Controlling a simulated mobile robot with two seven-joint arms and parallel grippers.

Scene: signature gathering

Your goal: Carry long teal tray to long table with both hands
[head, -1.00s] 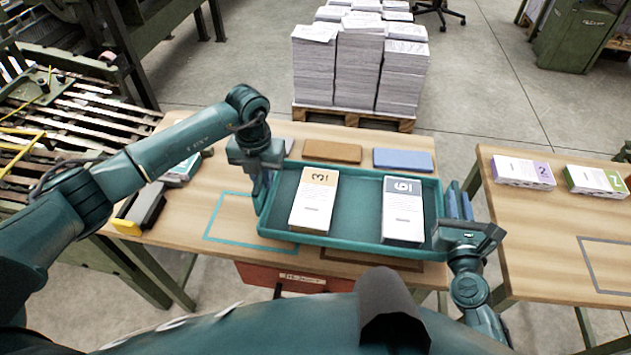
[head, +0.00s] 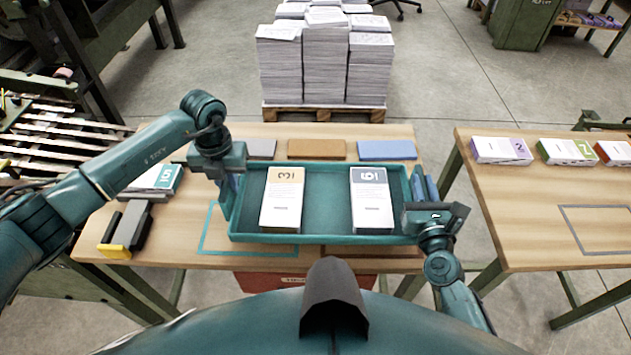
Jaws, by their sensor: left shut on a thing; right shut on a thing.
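The long teal tray (head: 322,215) is held level between my two grippers, over the wooden table in front of me. It carries a white packet with a tan label marked 3 (head: 282,200) and a white packet with a grey label marked 6 (head: 371,200). My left gripper (head: 228,192) is shut on the tray's left end. My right gripper (head: 420,197) is shut on its right end. The fingertips are partly hidden by the tray walls. A second wooden table (head: 500,215) stands to the right, across a gap.
Grey, brown (head: 317,149) and blue (head: 387,150) pads lie along the near table's back edge. A packet marked 5 (head: 160,178) and a grey-yellow tool (head: 125,230) lie at left. Several packets (head: 501,150) line the right table's back; its front is clear. Paper stacks (head: 323,60) stand behind.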

